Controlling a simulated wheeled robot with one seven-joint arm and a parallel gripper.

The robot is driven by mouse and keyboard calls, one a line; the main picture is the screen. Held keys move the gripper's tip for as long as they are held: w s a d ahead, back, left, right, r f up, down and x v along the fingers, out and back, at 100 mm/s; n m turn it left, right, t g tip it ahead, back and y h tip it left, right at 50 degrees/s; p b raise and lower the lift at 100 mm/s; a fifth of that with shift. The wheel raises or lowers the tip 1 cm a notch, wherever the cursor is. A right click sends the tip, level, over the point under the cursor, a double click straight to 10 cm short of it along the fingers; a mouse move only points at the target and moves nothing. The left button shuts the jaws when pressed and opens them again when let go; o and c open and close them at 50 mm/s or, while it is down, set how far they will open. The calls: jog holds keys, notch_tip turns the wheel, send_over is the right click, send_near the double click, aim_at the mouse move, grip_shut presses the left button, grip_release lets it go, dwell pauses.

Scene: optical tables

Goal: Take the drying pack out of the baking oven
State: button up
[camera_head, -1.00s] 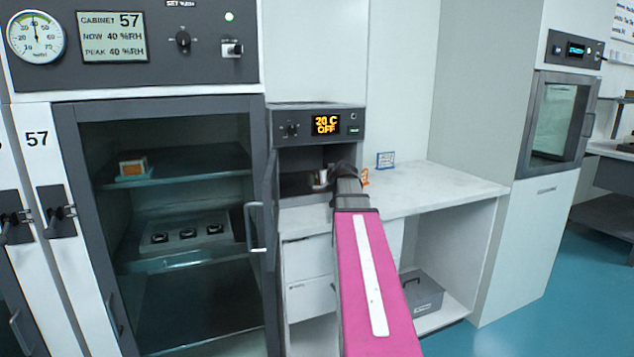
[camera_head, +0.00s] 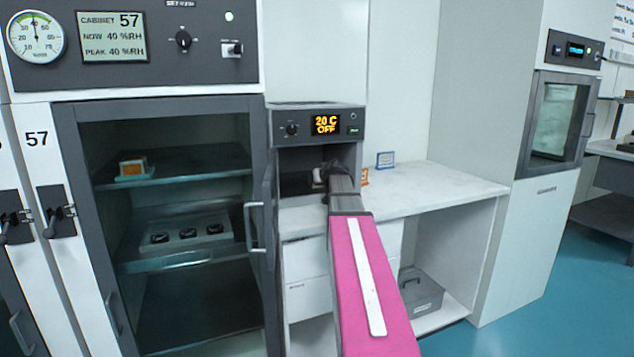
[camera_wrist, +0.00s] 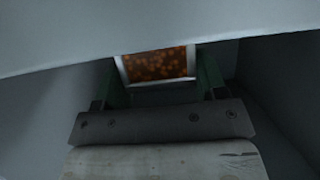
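The baking oven (camera_head: 318,110) is the small grey unit with an orange "20 C OFF" display, and its door (camera_head: 270,225) stands open to the left. My gripper (camera_head: 322,175) reaches inside the oven's opening and is mostly hidden by my arm in the head view. In the wrist view the drying pack (camera_wrist: 157,66), a white-framed pack of orange beads, lies ahead between the green fingers of my gripper (camera_wrist: 160,85). The fingers are spread, one on each side of it. A firm grip on the pack does not show.
The oven's walls and a pale edge (camera_wrist: 150,30) surround my gripper closely. Cabinet 57 (camera_head: 60,180) stands left of the oven door. A white counter (camera_head: 430,188) with small signs lies to the right, with a grey box (camera_head: 420,290) below.

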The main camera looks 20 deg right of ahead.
jog(key=shift+c, duration=0.5)
jog(key=shift+r, duration=0.1)
